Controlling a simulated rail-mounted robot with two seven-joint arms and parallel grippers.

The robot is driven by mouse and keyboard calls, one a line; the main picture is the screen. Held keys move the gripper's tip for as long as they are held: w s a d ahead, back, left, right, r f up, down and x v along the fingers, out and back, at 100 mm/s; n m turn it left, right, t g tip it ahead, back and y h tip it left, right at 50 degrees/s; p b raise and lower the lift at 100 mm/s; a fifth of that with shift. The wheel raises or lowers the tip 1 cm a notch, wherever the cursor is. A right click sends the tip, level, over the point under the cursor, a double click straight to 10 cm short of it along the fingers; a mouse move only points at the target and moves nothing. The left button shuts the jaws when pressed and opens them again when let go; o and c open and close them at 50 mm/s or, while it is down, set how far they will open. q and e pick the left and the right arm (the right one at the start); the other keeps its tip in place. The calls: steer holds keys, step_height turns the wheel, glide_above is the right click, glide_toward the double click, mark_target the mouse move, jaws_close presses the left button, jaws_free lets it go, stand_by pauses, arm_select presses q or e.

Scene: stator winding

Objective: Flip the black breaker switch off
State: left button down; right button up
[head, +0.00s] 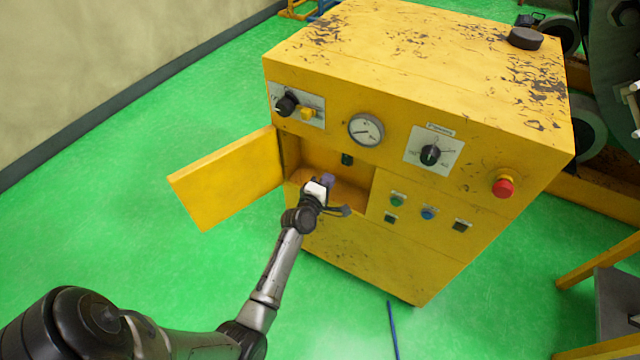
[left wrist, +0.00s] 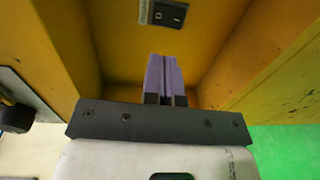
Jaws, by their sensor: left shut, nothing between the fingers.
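The black breaker switch (left wrist: 168,14) sits on a light plate on the back wall of the yellow cabinet's open compartment, at the top of the left wrist view. In the head view a small dark part (head: 347,159) at the top of the compartment looks like the same switch. My left gripper (head: 328,180) is at the compartment opening, below the switch. Its purple fingers (left wrist: 164,76) are shut together and empty, pointing into the compartment and apart from the switch in the picture. The switch's position is too small to read. My right gripper is not in view.
The yellow cabinet door (head: 228,178) stands open to the left of the compartment. The front panel carries a gauge (head: 366,130), a selector knob (head: 430,155), a red button (head: 503,187) and several small buttons. The compartment's side walls stand close around the fingers.

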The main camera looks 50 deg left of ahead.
arm_select(q)
steer(key=p+v, duration=0.1)
steer(key=v, duration=0.3)
steer(key=shift+s+r, duration=0.1)
stand_by(0.4)
